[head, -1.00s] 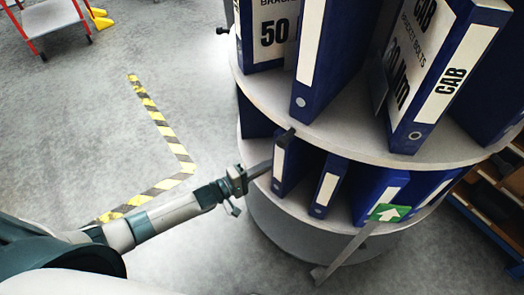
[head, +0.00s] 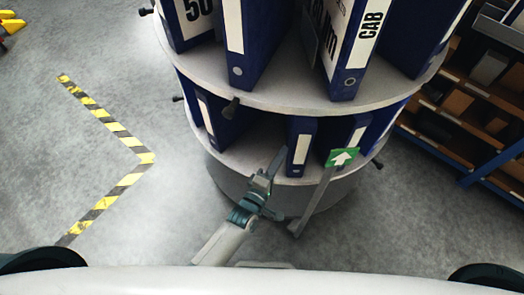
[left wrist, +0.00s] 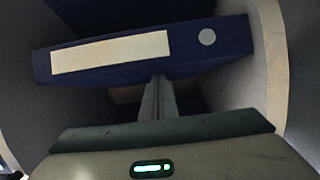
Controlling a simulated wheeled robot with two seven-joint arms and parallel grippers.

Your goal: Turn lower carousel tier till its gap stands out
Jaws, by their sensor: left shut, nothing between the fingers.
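The carousel's lower tier (head: 262,172) holds blue binders with white labels. A wide empty gap (head: 258,138) shows between the binders on its left (head: 213,122) and a binder nearer the middle (head: 300,147). A green sign with a white arrow (head: 341,157) stands on a post before the tier, right of the gap. My left gripper (head: 277,163) is shut and empty, its tips at the gap's right side beside the middle binder. In the left wrist view the shut fingers (left wrist: 158,98) point towards a blue binder (left wrist: 150,52); contact cannot be told. My right gripper is out of view.
The upper tier (head: 290,95) with larger binders overhangs the lower one, with a black knob (head: 231,107) at its rim. A shelf of bins (head: 470,110) stands at the right. Floor with yellow-black tape (head: 120,130) is clear at the left.

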